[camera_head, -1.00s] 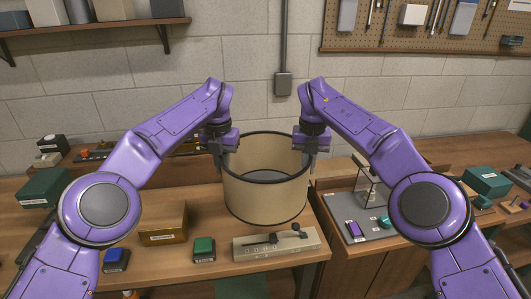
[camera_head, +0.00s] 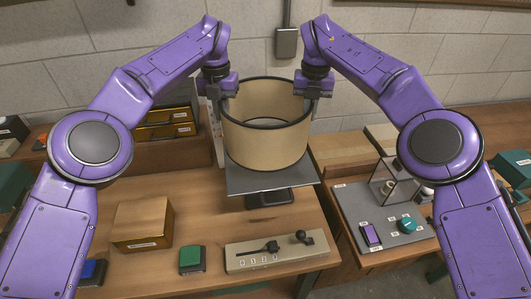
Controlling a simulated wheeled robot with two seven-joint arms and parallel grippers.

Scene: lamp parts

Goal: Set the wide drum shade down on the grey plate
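The wide drum shade (camera_head: 266,146), tan with dark rims, is upright and open at the top. My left gripper (camera_head: 222,97) is shut on its rim at the left side. My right gripper (camera_head: 312,96) is shut on its rim at the right side. The grey plate (camera_head: 240,184) is directly under the shade, on a dark base on the wooden bench. The shade hides the back of the plate. I cannot tell whether the shade's lower edge touches the plate or hangs just above it.
A beige panel with knobs (camera_head: 278,252) lies in front of the plate. A green block (camera_head: 191,260) and a gold box (camera_head: 143,226) stand front left. A grey board (camera_head: 352,212) with small parts and a clear case is at right. A concrete block wall is behind.

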